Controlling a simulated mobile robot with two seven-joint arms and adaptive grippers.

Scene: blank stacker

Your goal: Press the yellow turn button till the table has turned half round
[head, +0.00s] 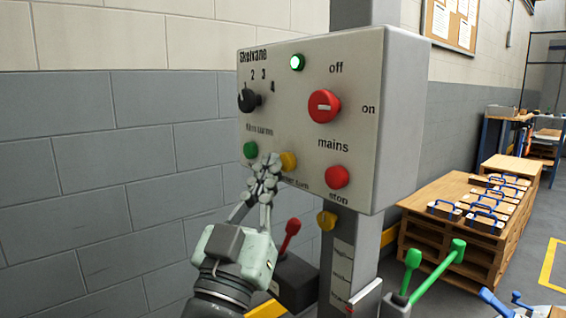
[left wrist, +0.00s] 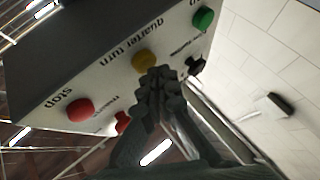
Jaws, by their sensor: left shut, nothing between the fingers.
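A grey control box (head: 330,75) stands on a post. The yellow turn button (head: 289,161) is low on its face, between a green button (head: 250,149) and the red stop button (head: 337,177). My left gripper (head: 269,163) is shut and empty, its fingertips just left of the yellow button and partly over its label. In the left wrist view the yellow button (left wrist: 143,61), labelled "quarter turn", shows just past the shut fingertips (left wrist: 158,80). I cannot tell whether they touch it. The turning table is not clearly in view. My right gripper is not in view.
The box also has a lit green lamp (head: 297,62), a black selector knob (head: 248,100) and a red mains switch (head: 323,106). Below are a red-knobbed lever (head: 291,232) and green-knobbed levers (head: 412,260). Wooden pallets (head: 455,225) with blue-handled blocks stand at the right.

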